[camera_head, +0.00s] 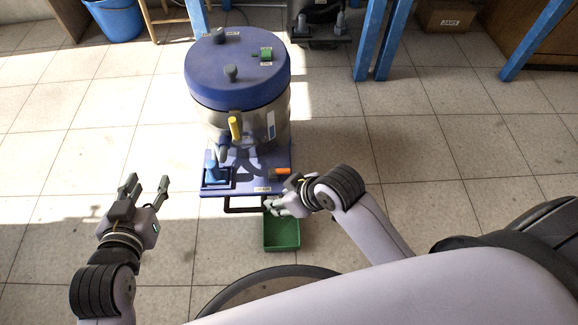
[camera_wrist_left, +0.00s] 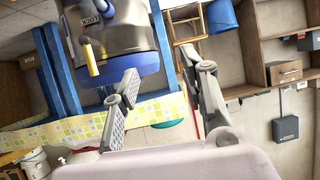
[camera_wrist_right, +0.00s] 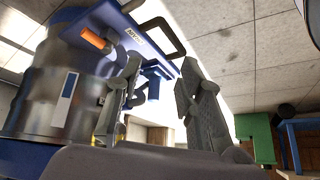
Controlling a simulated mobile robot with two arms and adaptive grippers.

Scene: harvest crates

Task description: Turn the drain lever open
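A steel tank with a blue lid (camera_head: 237,72) stands on a blue platform (camera_head: 215,188). A yellow handle (camera_head: 235,128) sticks out of its front; it also shows in the left wrist view (camera_wrist_left: 90,58). An orange handle (camera_head: 281,171) is low at the platform's right front; it also shows in the right wrist view (camera_wrist_right: 95,40). My right gripper (camera_head: 275,207) is open and empty, just in front of the platform, apart from the orange handle. My left gripper (camera_head: 149,186) is open and empty, left of the platform.
A green tray (camera_head: 281,234) lies on the floor below my right gripper. A black bar (camera_head: 240,210) juts from the platform's front. A blue bucket (camera_head: 117,18) and blue posts (camera_head: 372,40) stand behind. The tiled floor on the left is clear.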

